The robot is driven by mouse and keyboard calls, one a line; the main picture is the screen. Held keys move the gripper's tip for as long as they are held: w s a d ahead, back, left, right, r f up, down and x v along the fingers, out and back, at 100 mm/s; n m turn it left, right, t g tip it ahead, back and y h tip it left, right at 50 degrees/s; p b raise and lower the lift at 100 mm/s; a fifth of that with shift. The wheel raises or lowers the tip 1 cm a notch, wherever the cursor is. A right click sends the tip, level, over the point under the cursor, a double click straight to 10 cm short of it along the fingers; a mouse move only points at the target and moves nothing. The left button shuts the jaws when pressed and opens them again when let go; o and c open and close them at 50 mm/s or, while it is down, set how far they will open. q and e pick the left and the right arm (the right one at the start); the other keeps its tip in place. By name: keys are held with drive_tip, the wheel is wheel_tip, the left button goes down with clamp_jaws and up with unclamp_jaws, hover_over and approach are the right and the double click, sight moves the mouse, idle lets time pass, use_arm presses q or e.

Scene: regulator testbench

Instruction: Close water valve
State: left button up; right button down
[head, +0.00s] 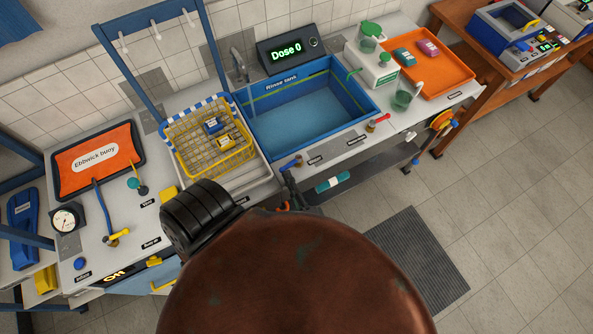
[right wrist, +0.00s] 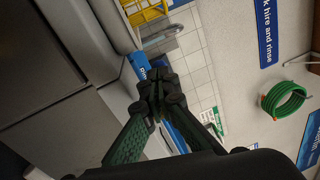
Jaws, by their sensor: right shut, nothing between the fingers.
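In the head view, a small valve with a blue handle (head: 291,162) sits on the bench's front edge, before the blue rinse tank. A red-handled valve (head: 378,122) sits further right on that edge, and a yellow-handled one (head: 117,237) at the left. Their labels are too small to read, so I cannot tell which is the water valve. My right gripper (head: 288,183) is shut and empty, just in front of the blue handle; I cannot tell if they touch. Its closed fingers (right wrist: 155,86) show in the right wrist view. My left gripper is not in view.
The rinse tank (head: 262,132) lies behind the blue handle, with a yellow wire basket (head: 164,152) to its left. A large copper-brown shape hides the front.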

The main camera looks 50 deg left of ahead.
drive_tip(key=shift+s+a, duration=0.2)
drive_tip(key=shift+a, duration=0.5)
